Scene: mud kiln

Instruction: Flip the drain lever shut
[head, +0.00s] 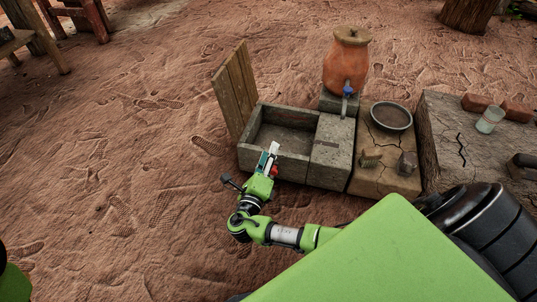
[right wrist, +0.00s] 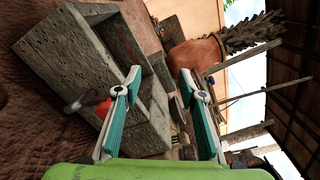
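The drain lever (right wrist: 103,108) shows as a red handle with a dark end low on the outer wall of the grey stone basin (head: 247,157) in the right wrist view. It is partly hidden behind one finger, and a small bit of red (head: 274,171) shows beside my gripper in the head view. I cannot tell the lever's exact position. My right gripper (head: 269,154) is at the basin's front wall. In the right wrist view its two teal fingers (right wrist: 160,82) are spread apart with nothing between them. My left gripper is not in view.
A wooden board (head: 235,90) stands upright at the basin's left end. A clay jar (head: 346,66) with a blue tap (head: 347,89) stands behind its right end. A bowl (head: 391,116) and small items rest on the blocks at right.

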